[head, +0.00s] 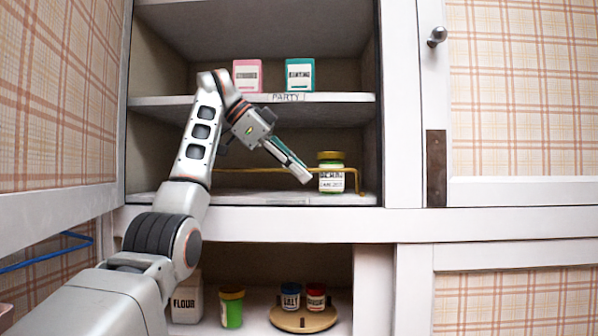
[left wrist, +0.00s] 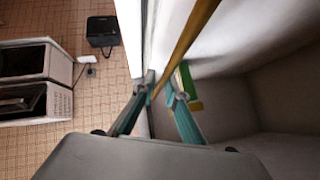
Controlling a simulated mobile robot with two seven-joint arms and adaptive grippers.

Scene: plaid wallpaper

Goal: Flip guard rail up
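The guard rail (head: 240,170) is a thin brass bar running across the front of the middle shelf (head: 235,197). Its right end bends down to the shelf, and the bar stands above the shelf board. My left gripper (head: 304,178) reaches down to the bar from the upper left. In the left wrist view the rail (left wrist: 188,40) runs diagonally down to between the two fingertips (left wrist: 162,88). The fingertips are close together around it; whether both press on it cannot be told. My right gripper is in neither view.
A green jar with a yellow lid (head: 331,180) stands behind the rail, close to the fingertips. Pink (head: 247,75) and teal (head: 300,74) boxes stand on the shelf above. Below are a flour container (head: 187,304), a green jar (head: 232,309) and a turntable (head: 303,321) with two small jars.

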